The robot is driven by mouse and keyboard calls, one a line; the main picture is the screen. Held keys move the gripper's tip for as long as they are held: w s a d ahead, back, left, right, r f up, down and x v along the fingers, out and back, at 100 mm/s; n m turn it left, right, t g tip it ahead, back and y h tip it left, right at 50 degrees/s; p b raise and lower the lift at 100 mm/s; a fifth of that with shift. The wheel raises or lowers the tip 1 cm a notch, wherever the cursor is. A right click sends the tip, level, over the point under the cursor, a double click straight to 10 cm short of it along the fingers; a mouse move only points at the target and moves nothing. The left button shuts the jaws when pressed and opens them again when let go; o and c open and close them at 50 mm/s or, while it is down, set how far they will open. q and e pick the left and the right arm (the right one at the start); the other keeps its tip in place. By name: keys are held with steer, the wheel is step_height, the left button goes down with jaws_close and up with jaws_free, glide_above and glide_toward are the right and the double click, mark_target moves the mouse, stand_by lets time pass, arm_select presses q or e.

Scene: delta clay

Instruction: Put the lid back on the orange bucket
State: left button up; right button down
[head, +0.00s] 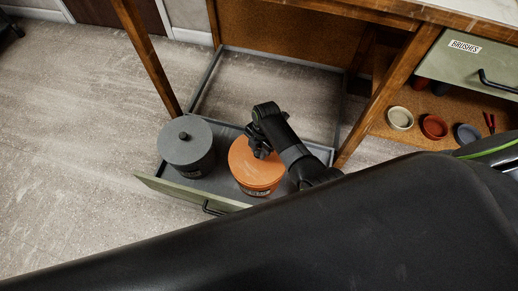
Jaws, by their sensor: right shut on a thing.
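The orange bucket (273,187) stands upright in an open drawer in the head view, with a dark label on its front. The orange lid (246,165) lies over the bucket's top; I cannot tell whether it is fully seated. My right gripper (260,152) points down at the middle of the lid and is shut on the lid's knob, which the fingers hide. My right arm covers the bucket's right side. My left gripper is not in view.
A grey bucket with its own knobbed lid (184,150) stands left in the same drawer (222,186), which has a green front and dark handle. Wooden legs rise behind. Right, a shelf holds small bowls (434,127) below a drawer labelled BRUSHES (480,65). The left floor is clear.

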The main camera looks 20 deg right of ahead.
steer(key=shift+p, duration=0.3)
steer(key=shift+f, duration=0.15)
stand_by(1.0)
steer(key=shift+p, duration=0.35)
stand_by(0.5)
steer(key=c, duration=0.6)
jaws_free()
steer(key=shift+o, duration=0.2)
